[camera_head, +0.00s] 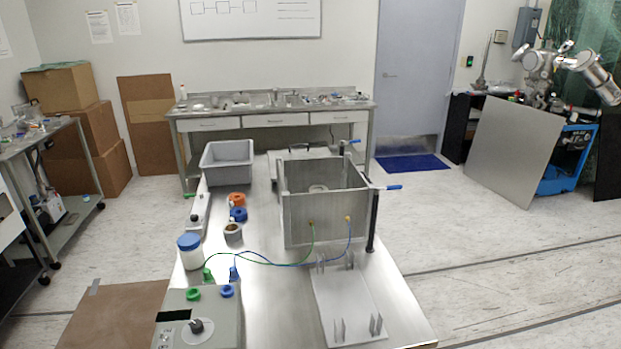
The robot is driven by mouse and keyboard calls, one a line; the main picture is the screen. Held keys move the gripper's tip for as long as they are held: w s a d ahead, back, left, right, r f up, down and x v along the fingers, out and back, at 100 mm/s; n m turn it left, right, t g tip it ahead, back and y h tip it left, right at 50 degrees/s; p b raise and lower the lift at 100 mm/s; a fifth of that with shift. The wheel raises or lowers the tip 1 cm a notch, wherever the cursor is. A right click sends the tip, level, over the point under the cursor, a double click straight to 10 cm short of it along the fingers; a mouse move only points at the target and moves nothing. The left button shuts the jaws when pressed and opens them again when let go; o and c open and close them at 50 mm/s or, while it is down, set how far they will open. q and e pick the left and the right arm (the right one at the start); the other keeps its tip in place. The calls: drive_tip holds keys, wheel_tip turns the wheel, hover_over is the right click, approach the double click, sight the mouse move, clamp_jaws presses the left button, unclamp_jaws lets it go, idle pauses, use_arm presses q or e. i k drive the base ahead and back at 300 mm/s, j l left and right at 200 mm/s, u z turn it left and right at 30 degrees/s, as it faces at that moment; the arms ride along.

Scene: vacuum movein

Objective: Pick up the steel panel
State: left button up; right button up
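A flat grey metal panel (515,152) leans upright against blue equipment on the floor at the far right. A pale plate (345,292) with small upright fins lies flat on the front right of the steel table. An open-topped metal box (325,219) with grey walls stands behind that plate. I cannot tell from this view which of these is the steel panel. Neither of my grippers shows in the head view.
Green and blue wires run to the metal box. Blue-handled clamps (386,188) stick out right.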

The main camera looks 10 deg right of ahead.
sight(301, 173)
drive_tip(key=z, duration=0.9)
drive_tip(key=l+z, duration=0.1)
drive_tip(key=z, duration=0.85)
drive_tip(key=i+z, duration=0.1)
drive_tip(key=z, duration=0.8)
drive_tip(key=i+l, duration=0.1)
drive_tip(key=i, duration=0.4)
drive_tip(key=i+u, duration=0.15)
drive_tip(key=i, duration=0.4)
drive_tip(key=i+l, duration=0.2)
drive_tip(key=i, duration=0.3)
drive_tip(key=i+j+u, duration=0.25)
drive_tip(key=i+u, duration=0.2)
drive_tip(key=i+j+u, duration=0.1)
drive_tip(key=i+u, duration=0.25)
drive_tip(key=u, duration=0.15)
drive_tip(key=i+u, duration=0.45)
drive_tip(key=i+l+u, duration=0.25)
drive_tip(key=u, duration=0.2)
drive_tip(key=i+u, duration=0.2)
drive_tip(key=i, duration=1.55)
drive_tip(key=i+u, duration=0.1)
drive_tip(key=u, duration=0.3)
drive_tip(key=i+u, duration=0.1)
drive_tip(key=u, duration=0.25)
drive_tip(key=i+u, duration=0.1)
drive_tip(key=u, duration=0.3)
drive_tip(key=l+u, duration=0.1)
drive_tip(key=u, duration=0.25)
drive_tip(key=i, duration=0.05)
